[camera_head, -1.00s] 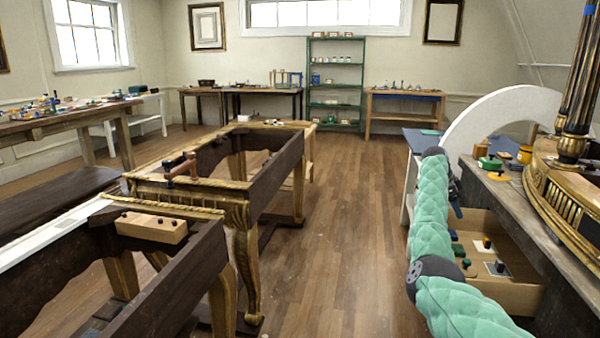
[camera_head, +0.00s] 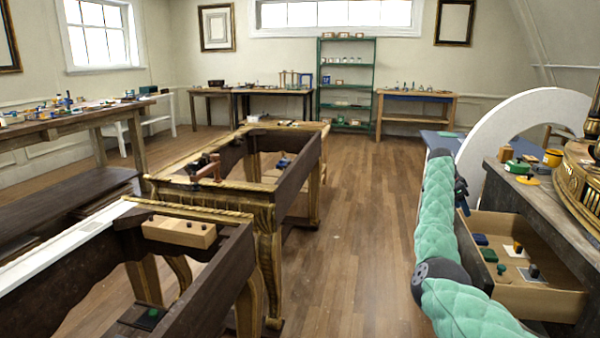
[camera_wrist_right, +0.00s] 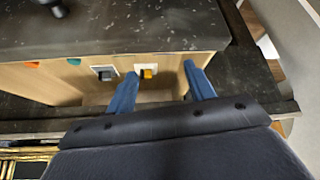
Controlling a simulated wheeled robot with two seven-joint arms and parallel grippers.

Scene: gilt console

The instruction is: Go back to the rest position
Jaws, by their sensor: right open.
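My right arm, in a green quilted sleeve, reaches forward on the right of the head view. Its gripper (camera_head: 461,190) is dark and partly hidden behind the sleeve, left of the open drawer (camera_head: 545,303). The drawer (camera_wrist_right: 70,88) lies beyond the fingertips there. My left gripper is not in view.
The drawer holds a yellow-knobbed piece (camera_head: 517,247), a dark-knobbed piece (camera_head: 534,271) and small blocks. A dark worktop (camera_head: 510,190) is above it. A gilt console frame (camera_head: 268,240) stands left. Wooden floor (camera_head: 365,240) between is clear.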

